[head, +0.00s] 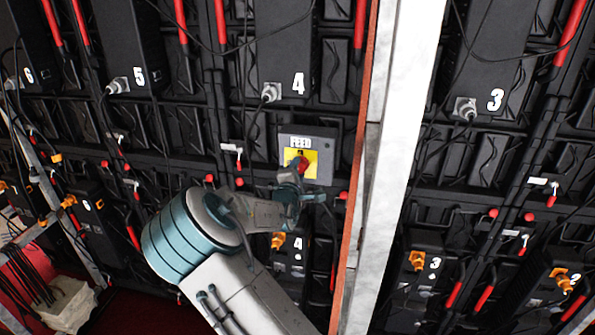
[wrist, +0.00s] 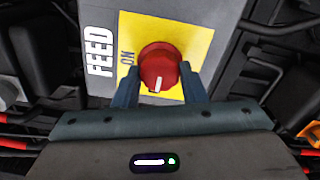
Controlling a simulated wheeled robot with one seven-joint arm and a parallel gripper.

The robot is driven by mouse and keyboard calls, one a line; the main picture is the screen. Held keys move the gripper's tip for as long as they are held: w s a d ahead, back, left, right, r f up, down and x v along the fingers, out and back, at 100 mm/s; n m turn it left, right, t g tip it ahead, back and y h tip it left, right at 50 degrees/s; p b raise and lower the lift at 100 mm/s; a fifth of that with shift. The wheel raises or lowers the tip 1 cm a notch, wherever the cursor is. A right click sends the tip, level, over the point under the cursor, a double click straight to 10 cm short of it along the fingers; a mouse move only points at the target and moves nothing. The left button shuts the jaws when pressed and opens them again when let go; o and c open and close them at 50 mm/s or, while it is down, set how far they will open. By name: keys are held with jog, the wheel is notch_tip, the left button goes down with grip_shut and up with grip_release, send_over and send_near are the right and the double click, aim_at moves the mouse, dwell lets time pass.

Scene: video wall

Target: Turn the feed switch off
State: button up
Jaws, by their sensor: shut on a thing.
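The feed switch is a red rotary knob (wrist: 158,66) on a yellow plate (wrist: 198,50), set in a grey box (head: 325,145) marked FEED. In the wrist view the word ON shows beside the knob, and the knob's white mark points down toward my gripper, not at ON. My gripper (wrist: 160,80) has one finger on each side of the knob and is shut on it. In the head view the knob (head: 299,165) is partly hidden by my gripper (head: 296,175).
A pale upright post (head: 402,130) with an orange-red edge stands just right of the box. Numbered black units, such as unit 4 (head: 285,45), cables and red handles cover the wall around it. Another unit 4 (head: 290,255) sits below my gripper.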

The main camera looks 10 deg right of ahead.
jog(key=o, duration=1)
jog(key=shift+s+a, duration=0.1)
jog(key=b+v, duration=0.2)
jog(key=v, duration=1.1)
jog(key=shift+s, duration=0.3)
jog(key=shift+a, duration=0.1)
